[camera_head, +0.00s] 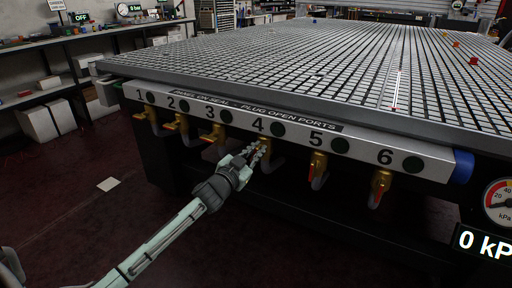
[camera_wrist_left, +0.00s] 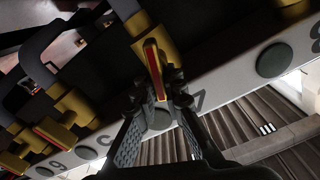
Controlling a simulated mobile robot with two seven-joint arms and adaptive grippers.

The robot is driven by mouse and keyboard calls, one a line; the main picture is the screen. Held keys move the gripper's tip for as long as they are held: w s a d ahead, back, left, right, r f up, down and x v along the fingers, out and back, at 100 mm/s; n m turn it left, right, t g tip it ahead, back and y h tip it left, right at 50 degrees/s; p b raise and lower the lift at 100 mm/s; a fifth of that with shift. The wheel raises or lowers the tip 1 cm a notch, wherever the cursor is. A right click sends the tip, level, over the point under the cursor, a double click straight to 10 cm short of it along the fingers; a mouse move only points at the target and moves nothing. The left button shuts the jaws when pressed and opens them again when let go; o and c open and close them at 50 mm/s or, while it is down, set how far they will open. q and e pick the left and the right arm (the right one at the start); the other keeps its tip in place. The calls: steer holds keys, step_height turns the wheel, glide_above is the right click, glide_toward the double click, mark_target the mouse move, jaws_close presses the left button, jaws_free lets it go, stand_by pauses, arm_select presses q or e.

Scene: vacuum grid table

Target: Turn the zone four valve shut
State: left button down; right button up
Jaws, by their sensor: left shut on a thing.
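The zone four valve (camera_head: 265,144) is a brass valve under the white panel, below the number 4. Its red lever (camera_wrist_left: 155,70) lies between my left fingers in the wrist view. My left gripper (camera_head: 260,152) reaches it from the lower left and is shut on the lever; it also shows in the wrist view (camera_wrist_left: 158,92). The fingers hide much of the lever in the head view. My right gripper is in neither view.
The numbered panel (camera_head: 300,129) runs along the grid table's (camera_head: 300,60) front edge. The zone three valve (camera_head: 213,137) and zone five valve (camera_head: 318,165) flank it. Zone five and six (camera_head: 378,186) levers point down. A gauge (camera_head: 500,200) stands right; its display (camera_head: 484,243) reads 0 kP, cut off.

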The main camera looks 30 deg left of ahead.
arm_select(q)
steer(key=m, duration=0.3)
steer(key=shift+d+f+p, duration=0.1)
steer(key=shift+d+p, duration=0.05)
steer(key=shift+p, duration=0.2)
steer(key=m, duration=0.3)
steer(key=shift+d+f+m, duration=0.2)
steer(key=shift+m, duration=0.1)
steer(key=m, duration=0.3)
steer(key=f+m, duration=0.1)
steer(key=m, duration=0.3)
steer(key=shift+d, duration=0.1)
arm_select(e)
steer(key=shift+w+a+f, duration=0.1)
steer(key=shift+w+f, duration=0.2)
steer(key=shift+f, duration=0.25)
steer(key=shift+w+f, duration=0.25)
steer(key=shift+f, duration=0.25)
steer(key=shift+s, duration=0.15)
arm_select(q)
steer(key=c, duration=1.6)
jaws_free()
